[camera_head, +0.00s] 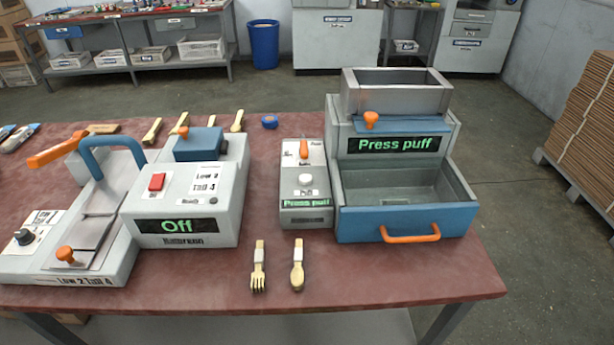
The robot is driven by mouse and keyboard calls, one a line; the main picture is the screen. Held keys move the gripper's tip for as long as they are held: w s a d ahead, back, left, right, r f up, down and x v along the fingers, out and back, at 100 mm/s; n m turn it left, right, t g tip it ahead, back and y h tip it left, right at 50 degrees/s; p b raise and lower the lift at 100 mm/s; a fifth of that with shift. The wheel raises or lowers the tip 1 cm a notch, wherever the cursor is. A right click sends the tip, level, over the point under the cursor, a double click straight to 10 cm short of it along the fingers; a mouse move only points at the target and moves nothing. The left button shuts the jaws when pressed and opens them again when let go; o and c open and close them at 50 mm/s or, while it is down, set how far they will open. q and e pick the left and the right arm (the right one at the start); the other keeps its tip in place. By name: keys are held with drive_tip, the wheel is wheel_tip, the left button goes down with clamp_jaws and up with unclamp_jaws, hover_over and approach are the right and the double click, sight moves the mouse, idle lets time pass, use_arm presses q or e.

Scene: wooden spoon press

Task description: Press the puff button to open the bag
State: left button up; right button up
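A narrow grey control box (305,205) stands mid-table in the head view. On its top are an orange lever (304,152) and a round white button (306,182), which looks like the puff button; its label is too small to read. The box's green display reads "Press puff". Beside it on the right, a grey machine has a second display (394,145) that also reads "Press puff". Below this is a blue-fronted tray (400,223) with an orange handle, and it looks empty. I cannot make out a bag. Neither of my grippers is in view.
A wooden fork (258,268) and spoon (297,266) with white bands lie at the table's front. Left stands a machine with a red button (157,182) and display "Off", next to a press with a blue handle (112,143). The front right table (400,280) is clear.

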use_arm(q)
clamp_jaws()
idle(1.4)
